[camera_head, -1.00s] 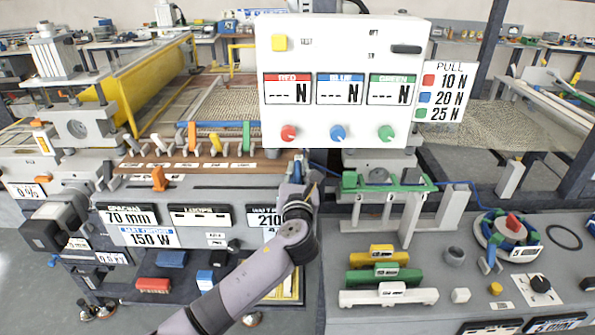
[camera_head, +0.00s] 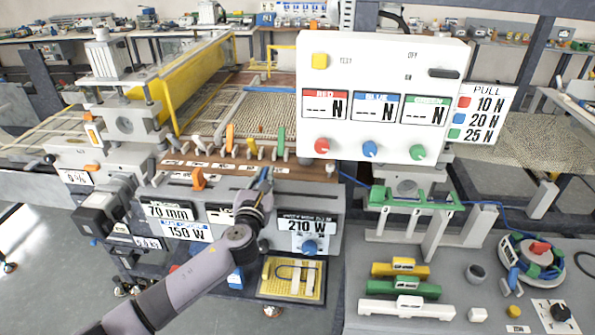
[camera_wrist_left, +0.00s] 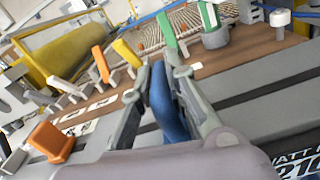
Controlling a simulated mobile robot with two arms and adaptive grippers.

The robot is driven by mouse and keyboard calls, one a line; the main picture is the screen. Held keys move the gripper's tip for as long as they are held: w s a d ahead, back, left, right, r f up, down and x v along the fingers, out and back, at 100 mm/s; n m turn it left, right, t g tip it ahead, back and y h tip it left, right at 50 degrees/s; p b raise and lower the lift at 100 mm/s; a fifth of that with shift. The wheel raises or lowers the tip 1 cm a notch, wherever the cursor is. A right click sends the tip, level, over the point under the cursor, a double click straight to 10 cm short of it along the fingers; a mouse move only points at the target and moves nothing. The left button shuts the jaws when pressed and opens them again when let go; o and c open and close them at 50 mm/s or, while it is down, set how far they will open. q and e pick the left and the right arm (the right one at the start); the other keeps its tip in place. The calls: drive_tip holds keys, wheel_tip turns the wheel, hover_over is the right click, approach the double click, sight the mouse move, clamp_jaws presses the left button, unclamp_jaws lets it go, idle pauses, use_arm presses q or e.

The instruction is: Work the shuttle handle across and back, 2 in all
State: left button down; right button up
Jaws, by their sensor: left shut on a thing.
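My left gripper (camera_head: 264,181) is shut on a blue upright handle (camera_head: 266,172), which appears to be the shuttle handle. In the left wrist view the blue handle (camera_wrist_left: 166,105) stands between the two grey fingers, over the slotted grey top of the machine. The fingers and wrist hide much of it. An orange handle (camera_head: 198,179) stands farther left on the same grey top, apart from the gripper; it also shows in the left wrist view (camera_wrist_left: 52,141). My right gripper is out of view.
A row of coloured levers, among them an orange one (camera_head: 229,137) and a green one (camera_head: 281,140), stands behind the gripper. A white display box (camera_head: 384,70) is at the back right. A green rack (camera_head: 412,200) stands right of the machine.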

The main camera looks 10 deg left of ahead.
use_arm(q)
drive_tip(key=a, duration=0.8)
drive_tip(key=shift+a+f, duration=0.1)
drive_tip(key=shift+a, duration=0.1)
drive_tip(key=c, duration=1.6)
unclamp_jaws()
drive_tip(key=shift+a, duration=0.15)
drive_tip(key=shift+c, duration=0.2)
drive_tip(key=shift+o, duration=0.4)
drive_tip(key=shift+s, duration=0.1)
drive_tip(key=shift+d, duration=0.25)
drive_tip(key=s, duration=1.1)
drive_tip(key=shift+s, duration=0.4)
